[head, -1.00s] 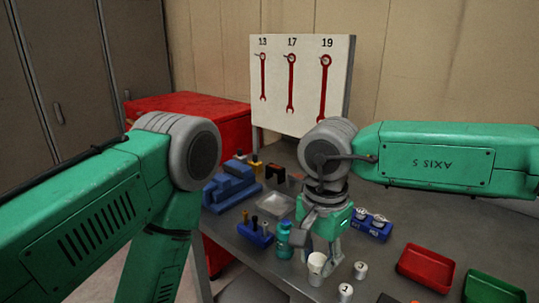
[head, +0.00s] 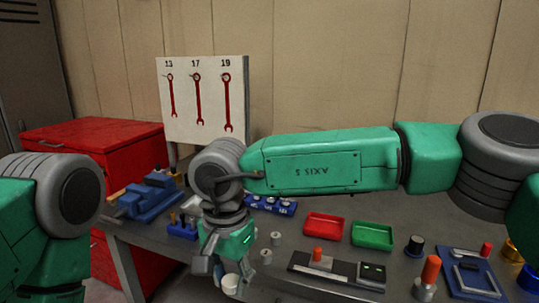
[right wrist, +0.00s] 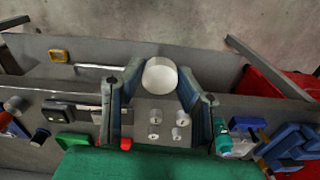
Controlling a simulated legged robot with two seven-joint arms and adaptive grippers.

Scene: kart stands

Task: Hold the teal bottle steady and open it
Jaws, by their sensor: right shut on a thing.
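My right gripper (head: 228,270) is shut on a white cup (head: 231,284), near the table's front edge. In the right wrist view its two fingers stand on either side of the cup (right wrist: 160,75). The teal bottle (right wrist: 222,138) stands on the table in the right wrist view, to the right of the fingers and apart from them. In the head view I cannot make out the bottle; my right gripper and wrist may hide it. My left arm shows at the left edge of the head view, but its gripper is out of the picture.
Several small grey cans (head: 276,238) stand just right of my right gripper. A red tray (head: 323,227) and a green tray (head: 372,235) lie farther right. A blue vise-like block (head: 150,197) is at left, before a red cabinet (head: 95,140). A wrench board (head: 200,100) stands behind.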

